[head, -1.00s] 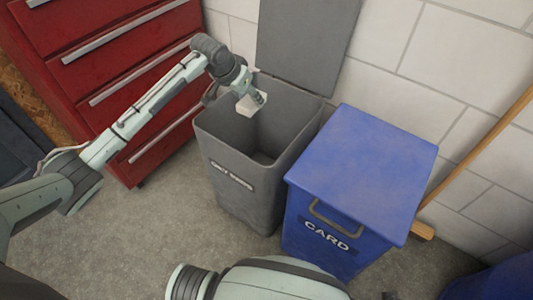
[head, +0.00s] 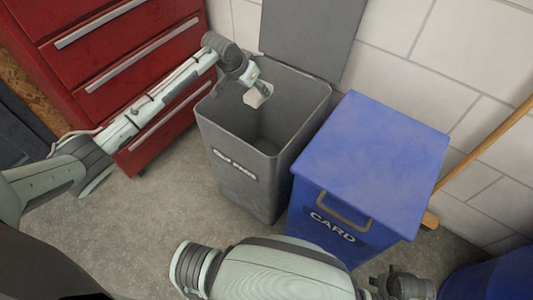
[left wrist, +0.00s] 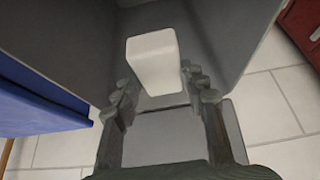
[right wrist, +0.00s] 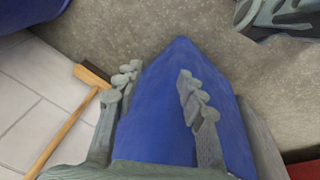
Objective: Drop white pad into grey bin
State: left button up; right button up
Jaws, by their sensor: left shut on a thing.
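The white pad (head: 258,96), a small pale block, is held between the fingers of my left gripper (head: 255,88), over the open mouth of the grey bin (head: 240,180), near its back left. In the left wrist view the pad (left wrist: 152,60) sits at the fingertips of my left gripper (left wrist: 160,88), with the bin's grey inner walls (left wrist: 225,35) around it. The bin's lid (head: 315,35) stands raised against the wall. My right gripper (right wrist: 160,85) is open and empty above the blue bin; part of it shows at the bottom of the head view.
The blue CARD bin (head: 370,160), lid closed, stands right of the grey bin. A red drawer cabinet (head: 115,70) is at the left. A wooden-handled broom (head: 490,140) leans at the right. Another blue object (head: 500,275) is at the lower right.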

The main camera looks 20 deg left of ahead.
pick_arm(q)
jog(key=shift+f+b, duration=0.35)
jog(key=shift+f, duration=0.15)
pick_arm(e)
jog(key=shift+w+a+r, duration=0.1)
jog(key=shift+w+r, duration=0.15)
jog(key=shift+r, duration=0.35)
jog(key=shift+w+a+r, duration=0.1)
jog(key=shift+w+r, duration=0.2)
jog(key=shift+r, duration=0.25)
jog(key=shift+w+a+r, duration=0.1)
jog(key=shift+w+r, duration=0.15)
jog(key=shift+r, duration=0.35)
pick_arm(q)
jog(key=o, duration=1.2)
jog(key=v, duration=1.2)
pick_arm(e)
jog(key=shift+d, duration=0.1)
